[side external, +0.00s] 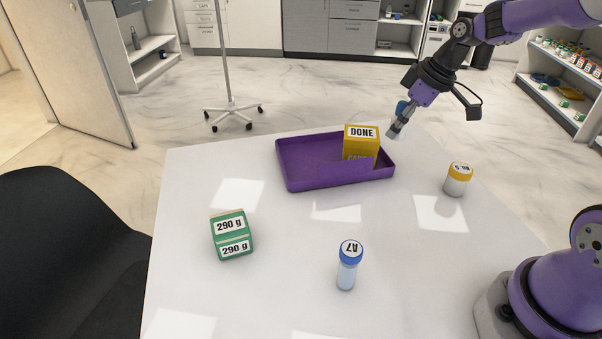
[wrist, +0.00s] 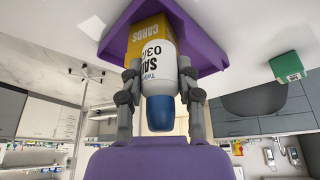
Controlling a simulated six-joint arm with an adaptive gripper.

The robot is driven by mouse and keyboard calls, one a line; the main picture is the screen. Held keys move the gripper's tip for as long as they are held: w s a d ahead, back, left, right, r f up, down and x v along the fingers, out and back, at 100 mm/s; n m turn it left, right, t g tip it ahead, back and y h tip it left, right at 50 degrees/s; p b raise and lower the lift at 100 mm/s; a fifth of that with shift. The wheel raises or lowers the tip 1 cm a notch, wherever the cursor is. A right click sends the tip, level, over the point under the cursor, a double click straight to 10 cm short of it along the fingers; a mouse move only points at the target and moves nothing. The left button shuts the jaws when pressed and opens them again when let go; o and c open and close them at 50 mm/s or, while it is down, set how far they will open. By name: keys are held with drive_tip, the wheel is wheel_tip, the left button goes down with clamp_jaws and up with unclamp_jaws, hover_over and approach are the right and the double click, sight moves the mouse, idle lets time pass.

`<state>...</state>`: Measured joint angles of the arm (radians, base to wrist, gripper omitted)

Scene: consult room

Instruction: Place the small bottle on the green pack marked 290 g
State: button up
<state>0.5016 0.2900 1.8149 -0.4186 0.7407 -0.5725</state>
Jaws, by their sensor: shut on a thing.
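My gripper (side external: 399,118) is shut on a small white bottle with a blue cap (wrist: 158,113). In the wrist view the bottle (wrist: 155,65) sits between both fingers, its label partly readable as "SAL" and "03/". In the side view the gripper partly hides it, above the table's far right edge, right of the yellow box. The green pack marked 290 g (side external: 232,236) stands on the table at the left front, well away from my gripper. Its top is bare. A green block, probably this pack, also shows in the wrist view (wrist: 287,66).
A purple tray (side external: 305,181) holds a yellow box marked DONE (side external: 361,146). A blue-capped vial marked A7 (side external: 348,268) stands front centre. A yellow-capped jar (side external: 458,180) stands at the right. The white table (side external: 290,270) is clear between vial and pack.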

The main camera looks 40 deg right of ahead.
drive_tip(key=w+a+r+n+g+y, duration=0.1)
drive_tip(key=a+r+n, duration=0.1)
drive_tip(key=a, duration=0.9)
drive_tip(key=w+a+r+n, duration=0.1)
drive_tip(key=a+r+n, duration=0.15)
drive_tip(key=a, duration=0.85)
drive_tip(key=s+a+r+n+g+y, duration=0.15)
drive_tip(key=s+a, duration=0.25)
drive_tip(key=a, duration=0.5)
drive_tip(key=s+a+n, duration=0.3)
drive_tip(key=s+a, duration=0.1)
drive_tip(key=a, duration=0.5)
hover_over(220, 224)
drive_tip(key=d, duration=0.1)
drive_tip(key=f, duration=0.6)
drive_tip(key=shift+s+d+f, duration=0.15)
drive_tip(key=shift+s+f, duration=0.1)
drive_tip(key=shift+s, duration=0.1)
drive_tip(key=shift+f, duration=1.95)
drive_tip(key=shift+f, duration=0.15)
drive_tip(key=o, duration=1.1)
